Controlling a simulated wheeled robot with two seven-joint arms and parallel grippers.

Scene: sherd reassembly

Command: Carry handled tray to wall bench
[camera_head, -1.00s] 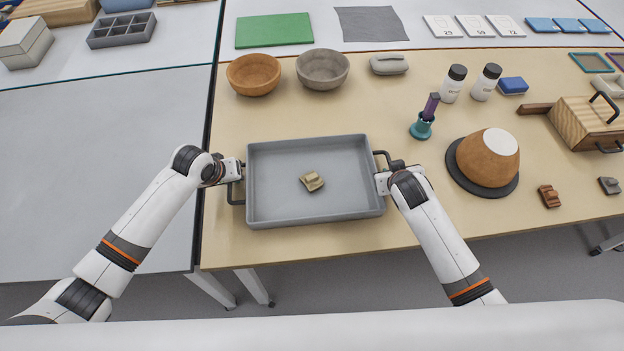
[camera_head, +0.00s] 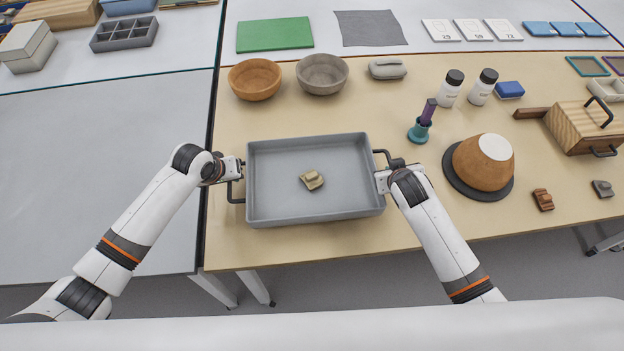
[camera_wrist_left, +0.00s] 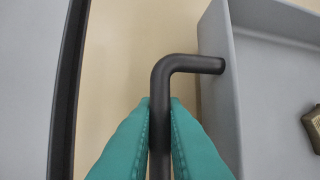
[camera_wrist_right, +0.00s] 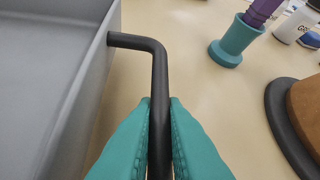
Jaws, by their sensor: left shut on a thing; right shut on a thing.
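The grey handled tray (camera_head: 345,195) is held level in front of me over the near left part of the tan table, with a small tan sherd-like piece (camera_head: 312,180) in it. My left gripper (camera_head: 235,171) is shut on the tray's left black handle (camera_wrist_left: 190,63). My right gripper (camera_head: 384,176) is shut on its right black handle (camera_wrist_right: 135,41). In both wrist views the teal fingers pinch the handle bars. The gap under the tray is hidden. No bench is labelled as the wall bench; a pale surface (camera_head: 315,50) lies behind the tan table.
A brown bowl (camera_head: 255,80) and grey bowl (camera_head: 322,74) stand behind the tray. A teal holder (camera_head: 418,133), white bottles (camera_head: 449,90) and a round-based brown vessel (camera_head: 478,165) stand to the right. The grey-white table (camera_head: 90,170) at left has a wide clear area.

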